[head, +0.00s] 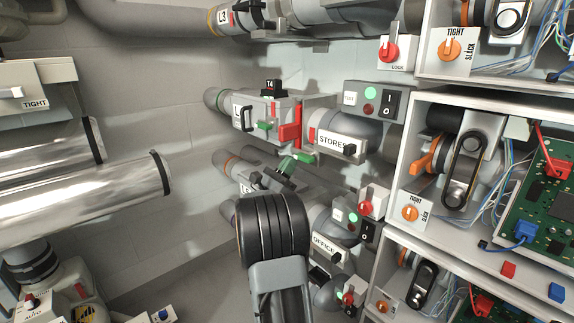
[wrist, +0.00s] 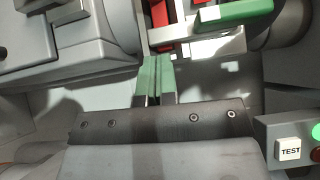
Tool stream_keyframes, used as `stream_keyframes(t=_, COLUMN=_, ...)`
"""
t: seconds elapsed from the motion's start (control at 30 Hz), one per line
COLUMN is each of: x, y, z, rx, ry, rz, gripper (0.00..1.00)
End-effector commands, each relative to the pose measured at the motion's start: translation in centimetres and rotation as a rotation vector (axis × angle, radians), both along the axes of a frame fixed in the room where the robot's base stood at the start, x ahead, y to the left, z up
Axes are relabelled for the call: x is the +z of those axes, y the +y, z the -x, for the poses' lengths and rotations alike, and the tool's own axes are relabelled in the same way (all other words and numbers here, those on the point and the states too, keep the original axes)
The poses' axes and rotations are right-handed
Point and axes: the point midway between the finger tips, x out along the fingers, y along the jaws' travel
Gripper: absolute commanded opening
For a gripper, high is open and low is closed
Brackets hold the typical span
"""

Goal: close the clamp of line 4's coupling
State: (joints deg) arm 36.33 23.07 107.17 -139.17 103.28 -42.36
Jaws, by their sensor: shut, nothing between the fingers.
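Line 4's coupling (head: 256,112), below the black T4 tag, sits mid-picture in the head view on the pipe leading to the STORES label. A red part (head: 291,122) stands upright on its right side, with a green tab (head: 265,125) to its left. In the wrist view, red pieces (wrist: 160,13), a green bar (wrist: 235,14) and a pale metal bar (wrist: 205,46) show at the top. I cannot tell the clamp's exact position. My gripper (wrist: 154,60) is shut and empty, its green fingertips just below these parts; contact is unclear. It also shows below the coupling (head: 287,163).
Line 3's pipe (head: 222,17) runs above, and a lower pipe (head: 230,162) lies close to my arm. A STORES switch box (head: 368,102) sits right of the coupling; its TEST button (wrist: 290,149) shows in the wrist view. Open cabinets (head: 397,165) with wiring stand at the right.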

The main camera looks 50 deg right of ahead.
Motion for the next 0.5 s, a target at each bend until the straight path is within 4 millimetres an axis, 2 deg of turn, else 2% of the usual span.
stream_keyframes(t=0.03, x=-2.1, y=0.1, z=-0.3, rx=0.005, ry=0.008, rz=-0.007, gripper=0.0)
stream_keyframes(t=0.07, x=-2.9, y=0.1, z=-0.4, rx=0.007, ry=0.011, rz=-0.01, gripper=0.0)
stream_keyframes(t=0.13, x=-3.4, y=1.2, z=-0.7, rx=0.014, ry=0.013, rz=-0.012, gripper=0.0)
stream_keyframes(t=0.3, x=-6.1, y=3.9, z=-1.2, rx=0.015, ry=0.017, rz=-0.014, gripper=0.0)
stream_keyframes(t=0.5, x=-9.1, y=6.0, z=-1.3, rx=0.012, ry=0.012, rz=-0.013, gripper=0.0)
